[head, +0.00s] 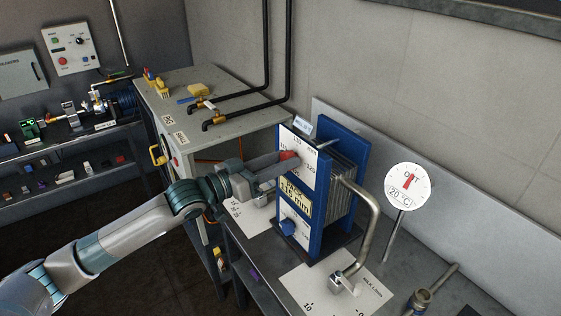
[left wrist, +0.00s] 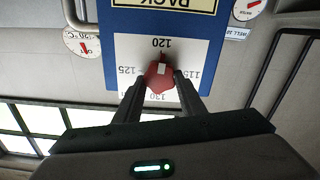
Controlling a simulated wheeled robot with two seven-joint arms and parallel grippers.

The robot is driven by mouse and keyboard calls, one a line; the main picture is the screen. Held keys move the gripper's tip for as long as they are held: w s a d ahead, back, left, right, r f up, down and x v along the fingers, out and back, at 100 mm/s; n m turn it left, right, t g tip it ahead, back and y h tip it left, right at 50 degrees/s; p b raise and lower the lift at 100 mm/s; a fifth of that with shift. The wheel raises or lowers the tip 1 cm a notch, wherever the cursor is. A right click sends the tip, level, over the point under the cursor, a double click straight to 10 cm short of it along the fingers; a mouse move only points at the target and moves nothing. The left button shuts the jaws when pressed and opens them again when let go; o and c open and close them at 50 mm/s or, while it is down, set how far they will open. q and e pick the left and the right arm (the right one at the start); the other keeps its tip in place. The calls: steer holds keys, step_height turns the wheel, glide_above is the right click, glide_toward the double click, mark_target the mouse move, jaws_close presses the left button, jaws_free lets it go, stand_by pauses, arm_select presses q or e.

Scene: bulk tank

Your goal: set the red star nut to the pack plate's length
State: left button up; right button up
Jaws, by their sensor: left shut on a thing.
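The red star nut (head: 289,155) sits on the white dial plate (head: 300,147) on the front of the blue plate pack (head: 345,145). In the left wrist view the dial (left wrist: 203,48) appears upside down, with 120 above the nut (left wrist: 160,82), 125 at left and 115 at right. A pale mark on the nut lies on its side toward 120. The yellow pack plate (head: 295,200) reads PACK 115 mm; its edge shows in the left wrist view (left wrist: 165,6). My left gripper (left wrist: 160,78) is shut on the nut, a finger on each side. My right gripper is out of view.
A blue knob (head: 288,228) is below the pack plate. A bent steel pipe (head: 372,215) curves down beside the pack. A round gauge (head: 408,187) stands at right. A grey cabinet with black pipes (head: 215,90) stands behind my left arm.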

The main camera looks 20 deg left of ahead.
arm_select(q)
steer(key=shift+s+d+f+m, duration=0.1)
steer(key=shift+d+m, duration=0.05)
steer(key=shift+m, duration=4.05)
steer(key=shift+s+d+f+m, duration=0.1)
steer(key=shift+m, duration=4.1)
steer(key=o, duration=1)
steer(key=shift+o, duration=0.2)
